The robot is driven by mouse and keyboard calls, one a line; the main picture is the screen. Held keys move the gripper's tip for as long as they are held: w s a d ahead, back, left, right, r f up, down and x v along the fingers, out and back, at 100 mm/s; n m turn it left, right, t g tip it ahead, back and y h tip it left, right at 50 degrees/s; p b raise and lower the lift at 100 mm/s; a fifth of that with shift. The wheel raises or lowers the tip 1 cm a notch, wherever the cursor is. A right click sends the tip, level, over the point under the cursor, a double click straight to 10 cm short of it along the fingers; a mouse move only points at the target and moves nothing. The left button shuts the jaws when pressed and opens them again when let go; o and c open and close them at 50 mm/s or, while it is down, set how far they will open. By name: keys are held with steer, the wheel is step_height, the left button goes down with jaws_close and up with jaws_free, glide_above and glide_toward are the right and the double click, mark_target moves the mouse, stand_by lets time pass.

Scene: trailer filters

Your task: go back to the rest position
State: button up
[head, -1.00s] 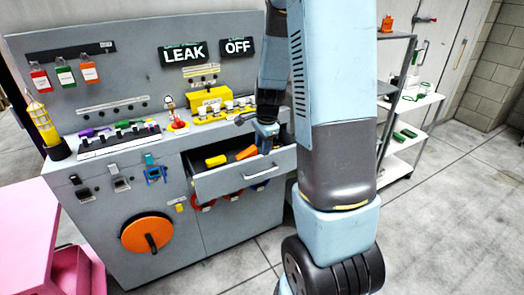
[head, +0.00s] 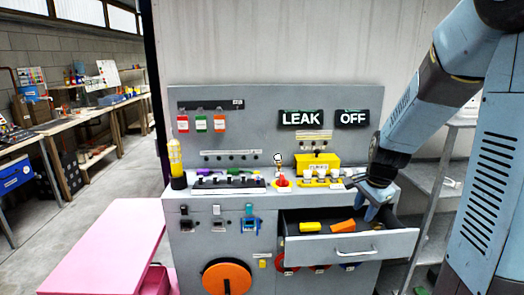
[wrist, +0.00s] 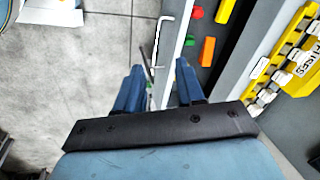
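My gripper (head: 376,203) is above the right end of the open drawer (head: 347,251) in the head view. In the wrist view my gripper (wrist: 157,78) has its two blue fingers apart with nothing held between them. The drawer holds a yellow object (head: 310,227) and an orange object (head: 343,226). The orange object also shows in the wrist view (wrist: 207,51), beyond the right finger, with the yellow object (wrist: 225,11) farther up. The white drawer handle (wrist: 161,40) shows ahead of the fingers.
The grey console (head: 186,245) carries LEAK (head: 301,119) and OFF (head: 351,119) signs, switches and a yellow box (head: 317,161). A pink block (head: 105,240) stands at the left front. A shelf rack (head: 437,180) is at the right, behind my arm. Workbenches line the far left.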

steer(key=s+a+r+n+t, duration=0.1)
steer(key=s+a+r+n, duration=0.2)
steer(key=s+r+n, duration=0.3)
steer(key=s+a+r+n+t, duration=0.1)
steer(key=s+a+r+n, duration=0.3)
steer(key=s+r+n, duration=0.3)
steer(key=s+r, duration=0.3)
steer(key=s, duration=0.4)
steer(key=shift+s+t, duration=0.25)
steer(key=shift+t, duration=0.05)
steer(key=shift+s, duration=0.15)
